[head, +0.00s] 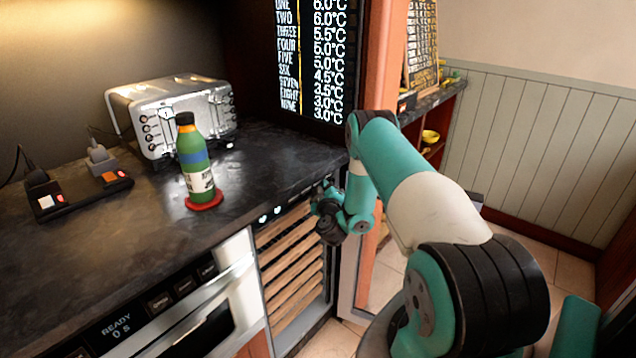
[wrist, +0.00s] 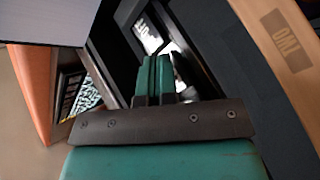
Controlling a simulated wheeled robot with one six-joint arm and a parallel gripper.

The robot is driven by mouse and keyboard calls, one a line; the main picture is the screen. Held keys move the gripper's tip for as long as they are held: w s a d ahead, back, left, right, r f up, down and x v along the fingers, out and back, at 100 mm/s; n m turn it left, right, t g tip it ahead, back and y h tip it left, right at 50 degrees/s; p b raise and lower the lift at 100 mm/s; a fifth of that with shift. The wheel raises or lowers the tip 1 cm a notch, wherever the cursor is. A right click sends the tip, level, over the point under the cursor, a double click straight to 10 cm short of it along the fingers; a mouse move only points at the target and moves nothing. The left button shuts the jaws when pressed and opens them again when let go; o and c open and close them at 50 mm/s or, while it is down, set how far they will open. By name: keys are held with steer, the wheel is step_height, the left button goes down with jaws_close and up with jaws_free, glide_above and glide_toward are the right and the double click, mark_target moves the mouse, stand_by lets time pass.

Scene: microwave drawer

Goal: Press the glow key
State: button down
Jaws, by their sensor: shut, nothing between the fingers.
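My gripper (head: 326,198) is at the top front of the wine cooler (head: 290,265), near the right part of its dark control strip (head: 290,200). In the wrist view my gripper (wrist: 158,62) is shut and empty, its green fingers pointing at a black panel (wrist: 120,45) with small white lettering. A bright white patch (wrist: 180,62) shows just right of the fingertips. Two small round lit marks (head: 270,214) show on the left of the strip. I cannot read which key is the glow key. Whether the fingertips touch the panel is unclear.
The counter (head: 110,250) carries a toaster (head: 170,110), a green bottle (head: 195,160) on a red coaster (head: 205,202), and switched sockets (head: 80,192). A microwave drawer (head: 170,315) is left of the cooler. A tall temperature board (head: 315,60) stands behind. Wooden shelf fronts (wrist: 288,35) lie close by.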

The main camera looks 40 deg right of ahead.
steer(key=shift+s, duration=0.65)
steer(key=s, duration=0.1)
steer(key=s+b, duration=0.1)
steer(key=s, duration=0.1)
steer(key=s+b, duration=0.1)
steer(key=s, duration=0.1)
steer(key=shift+d, duration=0.25)
steer(key=shift+a, duration=0.1)
stand_by(0.3)
